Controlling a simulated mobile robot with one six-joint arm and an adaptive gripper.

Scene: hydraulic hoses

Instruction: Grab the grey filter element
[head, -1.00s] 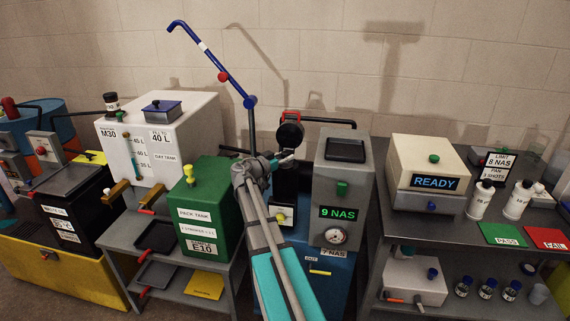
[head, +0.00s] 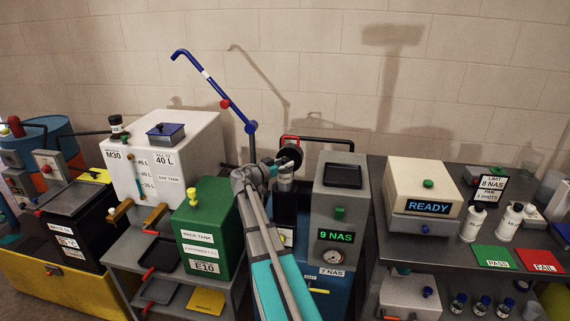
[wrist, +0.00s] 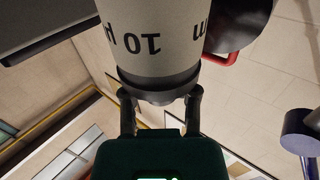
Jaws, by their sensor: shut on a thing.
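The grey filter element (wrist: 160,45) is a pale grey cylinder with dark "10" lettering and a dark end cap. It fills the top middle of the wrist view. My gripper (wrist: 161,102) has its two dark fingers closed on the knob at the capped end. In the head view my gripper (head: 272,168) is beside the black filter housing, left of the grey NAS unit. The element (head: 285,181) shows there as a small pale piece, partly hidden. I cannot tell how far it is out of the housing.
The round black lid (head: 290,154) stands close above the element. The grey NAS unit (head: 341,205) reads "9 NAS" on the right. The green pack tank (head: 207,225) is on the left, and the blue boom (head: 224,102) rises behind.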

